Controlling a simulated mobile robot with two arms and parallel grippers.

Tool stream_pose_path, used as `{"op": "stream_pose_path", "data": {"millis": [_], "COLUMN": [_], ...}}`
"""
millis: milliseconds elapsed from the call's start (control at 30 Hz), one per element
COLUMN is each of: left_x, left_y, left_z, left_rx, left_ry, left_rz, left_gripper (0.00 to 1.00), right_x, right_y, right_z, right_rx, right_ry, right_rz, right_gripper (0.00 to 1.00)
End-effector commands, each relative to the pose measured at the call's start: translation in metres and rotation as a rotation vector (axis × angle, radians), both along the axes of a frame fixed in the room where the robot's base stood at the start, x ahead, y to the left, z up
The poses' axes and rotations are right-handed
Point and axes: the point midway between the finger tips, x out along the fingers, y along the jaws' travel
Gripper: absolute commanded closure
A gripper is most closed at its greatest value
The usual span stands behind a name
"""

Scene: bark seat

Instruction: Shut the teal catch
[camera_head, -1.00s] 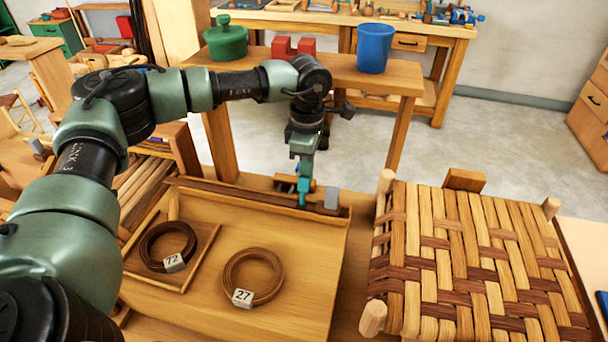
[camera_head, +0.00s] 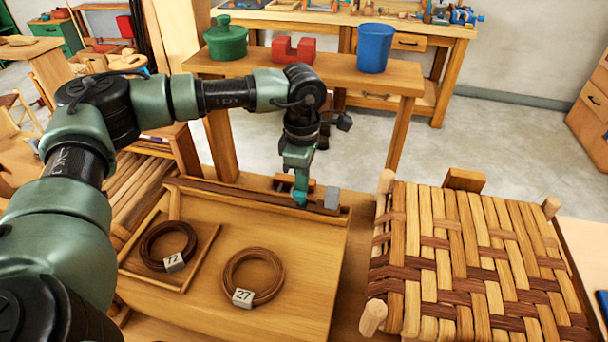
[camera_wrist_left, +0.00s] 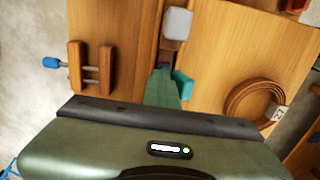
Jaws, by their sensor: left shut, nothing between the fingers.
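The teal catch (camera_head: 299,198) sits on the dark strip along the far edge of the wooden board. My left gripper (camera_head: 298,178) points down at it and hides part of it. In the left wrist view the catch (camera_wrist_left: 183,84) shows as a short teal piece right beside the tip of my shut, empty left gripper (camera_wrist_left: 164,78). I cannot tell whether they touch, nor the catch's exact angle. A grey block (camera_head: 331,198) stands on the same strip, just right of the catch. My right gripper is not in view.
A wooden clamp with a blue handle (camera_wrist_left: 90,66) lies close to the gripper. Two cane coils, tagged 72 (camera_head: 168,246) and 27 (camera_head: 252,276), lie on the board (camera_head: 205,300). A woven seat (camera_head: 480,262) is at the right. A shelf (camera_head: 400,75) stands behind.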

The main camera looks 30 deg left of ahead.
Motion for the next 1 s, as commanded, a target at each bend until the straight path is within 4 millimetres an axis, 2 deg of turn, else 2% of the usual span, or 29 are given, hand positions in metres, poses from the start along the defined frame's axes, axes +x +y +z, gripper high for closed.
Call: {"op": "stream_pose_path", "data": {"millis": [267,1000], "left_x": [0.002,0.015], "left_y": [0.000,0.003], "left_z": [0.009,0.080], "left_rx": [-0.001,-0.001], "left_ry": [-0.004,-0.004], "left_rz": [0.000,0.001], "left_gripper": [1.00,1.00], "right_x": [0.000,0.000], "right_y": [0.000,0.001], "right_z": [0.005,0.047], "right_rx": [0.000,0.001], "right_ry": [0.000,0.000], "right_rz": [0.000,0.000], "right_gripper": [0.61,0.61]}}
